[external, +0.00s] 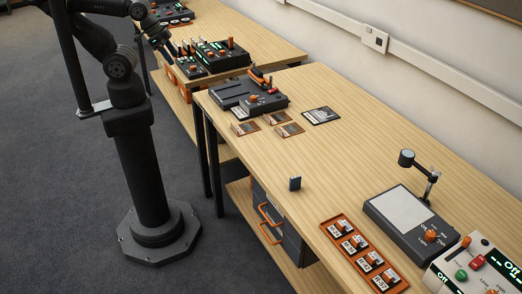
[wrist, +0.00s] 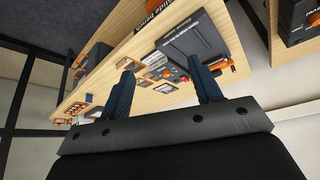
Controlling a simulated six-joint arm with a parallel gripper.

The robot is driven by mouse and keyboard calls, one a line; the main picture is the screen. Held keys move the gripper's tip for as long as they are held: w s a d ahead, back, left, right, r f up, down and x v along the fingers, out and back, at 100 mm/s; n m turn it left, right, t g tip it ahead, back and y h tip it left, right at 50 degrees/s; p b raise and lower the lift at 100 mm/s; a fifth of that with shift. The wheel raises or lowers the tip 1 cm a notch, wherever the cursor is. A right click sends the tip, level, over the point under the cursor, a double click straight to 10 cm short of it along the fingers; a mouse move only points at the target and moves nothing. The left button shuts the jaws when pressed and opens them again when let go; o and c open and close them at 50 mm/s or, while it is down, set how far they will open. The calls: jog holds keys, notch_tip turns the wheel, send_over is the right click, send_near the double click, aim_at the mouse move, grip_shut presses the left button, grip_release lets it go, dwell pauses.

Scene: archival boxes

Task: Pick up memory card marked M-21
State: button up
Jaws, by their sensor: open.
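An orange tray (external: 349,250) sits near the front edge of the near table in the external view. It holds several small dark items with white labels; the lettering is too small to read, so I cannot tell which is M-21. In the external view my arm is at the upper left, away from the tray.
A grey device with a white panel (external: 402,208) and a lamp stand right of the tray, with a control box (external: 478,268) beyond. A dark device (external: 250,92), several brown cards (external: 274,118) and a dark card (external: 321,115) lie at the far end. The table's middle is mostly clear.

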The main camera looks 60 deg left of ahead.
jog(key=w+d+r+m+g, duration=0.1)
jog(key=w+d+r+m, duration=0.3)
jog(key=w+d+r, duration=0.45)
jog(key=m+g+h, duration=0.2)
jog(key=m+g, duration=0.2)
jog(key=m, duration=0.6)
send_over(295, 189)
jog(key=a, duration=0.4)
jog(key=f, duration=2.4)
jog(key=shift+w, duration=0.25)
jog(key=shift+d+r+x, duration=0.1)
jog(key=shift+d+x, duration=0.05)
jog(key=shift+x, duration=0.85)
jog(key=shift+d+r+x, duration=0.1)
jog(key=shift+d+x, duration=0.1)
jog(key=shift+x, duration=0.8)
jog(key=shift+d+x, duration=0.15)
jog(key=shift+x, duration=0.85)
jog(key=c, duration=1.1)
